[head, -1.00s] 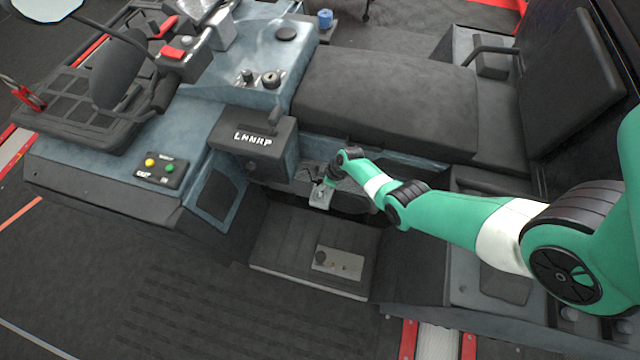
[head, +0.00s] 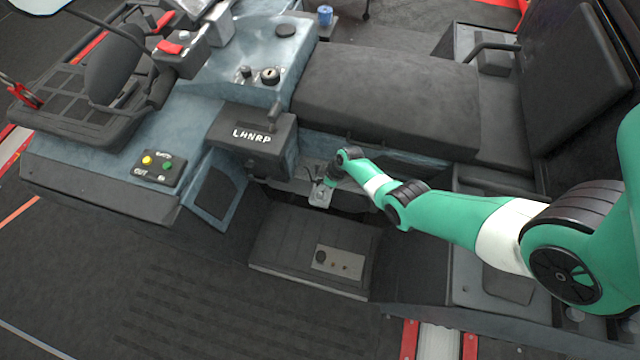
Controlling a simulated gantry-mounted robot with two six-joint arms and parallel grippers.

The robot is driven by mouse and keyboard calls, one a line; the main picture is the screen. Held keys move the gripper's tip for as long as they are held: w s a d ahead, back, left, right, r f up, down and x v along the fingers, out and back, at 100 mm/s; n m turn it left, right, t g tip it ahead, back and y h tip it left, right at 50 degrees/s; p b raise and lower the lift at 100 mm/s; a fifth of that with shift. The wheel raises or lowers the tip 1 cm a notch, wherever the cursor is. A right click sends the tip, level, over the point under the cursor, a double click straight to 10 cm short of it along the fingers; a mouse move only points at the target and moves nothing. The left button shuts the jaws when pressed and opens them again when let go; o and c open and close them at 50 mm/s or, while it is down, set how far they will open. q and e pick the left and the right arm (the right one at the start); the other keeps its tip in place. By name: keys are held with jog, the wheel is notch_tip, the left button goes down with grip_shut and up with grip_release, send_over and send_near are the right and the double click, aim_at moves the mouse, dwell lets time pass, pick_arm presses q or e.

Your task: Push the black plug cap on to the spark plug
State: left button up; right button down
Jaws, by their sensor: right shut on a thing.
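My right gripper (head: 322,193) reaches in from the right, at the recess under the seat's front edge, below and right of the gear selector box. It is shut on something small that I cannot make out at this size. The black plug cap and the spark plug cannot be told apart there; the wrist and the dark recess hide them. A small light metal piece shows at the gripper's tip. My left gripper is not in view.
The gear selector box (head: 252,140) marked LHNRP stands close left of my gripper. The black seat (head: 385,100) is above it. A low step (head: 310,245) with a metal plate and knob lies below. A button box (head: 159,167) is at the left.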

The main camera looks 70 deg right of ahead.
jog(key=shift+f, duration=0.1)
jog(key=shift+f+b, duration=0.65)
jog(key=shift+b, duration=0.05)
jog(key=shift+f, duration=0.1)
jog(key=shift+f+b, duration=0.75)
jog(key=shift+b, duration=0.1)
jog(key=c, duration=0.5)
grip_release()
jog(key=shift+r, duration=0.1)
